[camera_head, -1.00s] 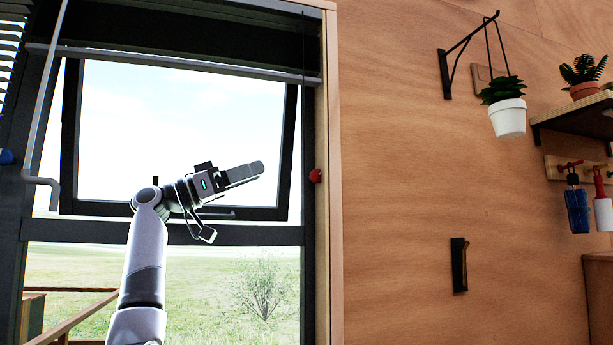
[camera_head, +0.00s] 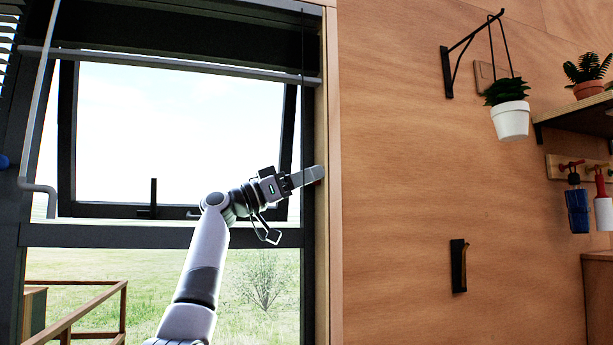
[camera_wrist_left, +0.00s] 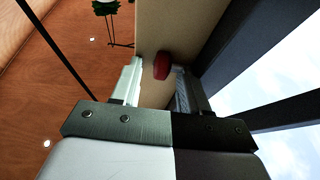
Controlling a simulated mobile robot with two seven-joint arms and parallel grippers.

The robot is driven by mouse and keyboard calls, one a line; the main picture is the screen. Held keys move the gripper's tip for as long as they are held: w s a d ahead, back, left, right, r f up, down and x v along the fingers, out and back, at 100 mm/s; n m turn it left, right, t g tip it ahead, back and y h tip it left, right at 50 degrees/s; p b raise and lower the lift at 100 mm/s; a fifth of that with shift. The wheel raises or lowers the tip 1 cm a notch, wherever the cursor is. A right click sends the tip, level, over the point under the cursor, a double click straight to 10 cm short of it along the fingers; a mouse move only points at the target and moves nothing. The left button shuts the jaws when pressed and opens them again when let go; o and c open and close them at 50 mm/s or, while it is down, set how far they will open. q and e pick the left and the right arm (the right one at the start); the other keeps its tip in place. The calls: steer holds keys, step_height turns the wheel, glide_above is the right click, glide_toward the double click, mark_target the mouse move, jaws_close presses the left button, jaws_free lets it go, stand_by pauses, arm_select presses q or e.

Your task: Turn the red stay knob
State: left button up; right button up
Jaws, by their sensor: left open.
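The red stay knob (camera_wrist_left: 162,66) sits on the pale window frame side in the left wrist view. It shows between the two fingers of my left gripper (camera_wrist_left: 158,84), near their tips. The fingers are open, one on each side of the knob; I cannot tell whether either touches it. In the head view my left gripper (camera_head: 312,176) reaches right to the window's right jamb and hides nearly all of the knob. My right gripper is not in view.
The tilted-open window sash (camera_head: 285,160) is left of the jamb, with a dark handle (camera_head: 153,195) at its bottom. A wooden wall to the right carries a black hook (camera_head: 459,265) and a hanging white plant pot (camera_head: 510,120). A thin dark cord (camera_wrist_left: 60,50) hangs near the gripper.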

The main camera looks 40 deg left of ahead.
arm_select(q)
jaws_close()
steer(key=g+y, duration=0.1)
steer(key=r+g, duration=0.1)
steer(key=g, duration=0.1)
steer(key=shift+s+a+r+y, duration=0.15)
steer(key=shift+a+r+y, duration=0.15)
steer(key=shift+a+y, duration=0.1)
steer(key=shift+d, duration=0.1)
steer(key=shift+w+d+f+g, duration=0.25)
steer(key=shift+f+g, duration=0.2)
steer(key=shift+g, duration=0.05)
steer(key=shift+f, duration=0.1)
